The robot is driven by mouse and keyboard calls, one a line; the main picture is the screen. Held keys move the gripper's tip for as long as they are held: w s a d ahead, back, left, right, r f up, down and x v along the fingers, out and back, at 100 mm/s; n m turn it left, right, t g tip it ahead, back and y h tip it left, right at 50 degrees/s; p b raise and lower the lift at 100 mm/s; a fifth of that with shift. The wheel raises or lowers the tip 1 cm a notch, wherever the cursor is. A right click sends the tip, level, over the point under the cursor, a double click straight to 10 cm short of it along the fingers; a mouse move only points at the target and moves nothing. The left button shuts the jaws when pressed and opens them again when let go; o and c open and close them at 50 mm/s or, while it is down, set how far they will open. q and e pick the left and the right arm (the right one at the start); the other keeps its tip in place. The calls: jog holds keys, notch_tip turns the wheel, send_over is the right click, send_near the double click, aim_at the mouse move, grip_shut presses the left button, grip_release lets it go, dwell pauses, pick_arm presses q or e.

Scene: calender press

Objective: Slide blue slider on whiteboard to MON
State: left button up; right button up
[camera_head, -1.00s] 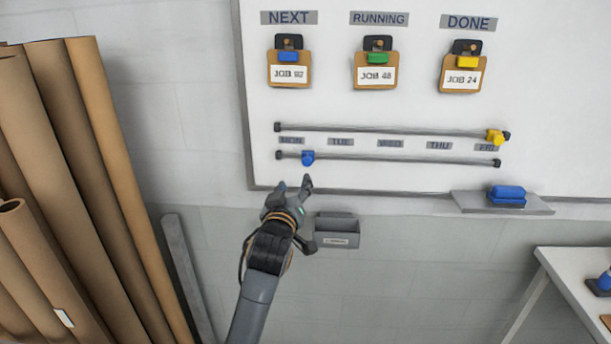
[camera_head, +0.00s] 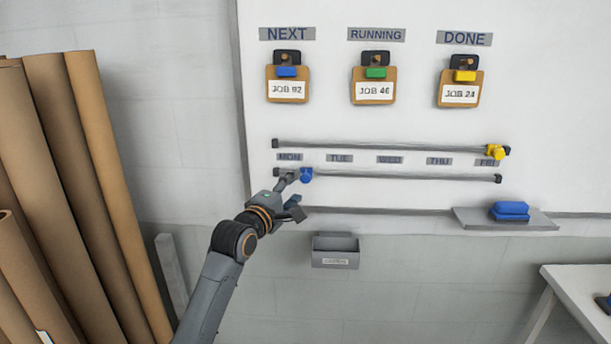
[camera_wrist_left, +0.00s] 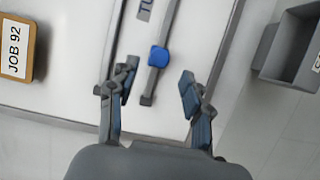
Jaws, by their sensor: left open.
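The blue slider (camera_head: 306,175) sits on the lower rail (camera_head: 400,177) of the whiteboard (camera_head: 400,120), a little right of the MON label (camera_head: 289,157) and near the rail's left end. My left gripper (camera_head: 291,196) is open and empty at the rail's left end. Its upper finger shows just left of the slider; I cannot tell whether they touch. In the left wrist view the blue slider (camera_wrist_left: 158,56) lies ahead of the open left gripper (camera_wrist_left: 158,90), and the rail end shows between the fingers. My right gripper is not in view.
A yellow slider (camera_head: 495,152) is on the upper rail at FRI. A grey box (camera_head: 335,252) hangs below the board. A blue eraser (camera_head: 510,210) lies on a ledge (camera_head: 470,218) at the right. Tall brown rolls (camera_head: 100,180) stand at the left.

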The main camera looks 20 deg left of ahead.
aim_at(304, 179)
pick_arm(q)
jog(key=w, duration=0.2)
jog(key=w+p, duration=0.1)
jog(key=w, duration=0.3)
jog(key=shift+w+d, duration=0.35)
jog(key=shift+w, duration=0.05)
grip_shut()
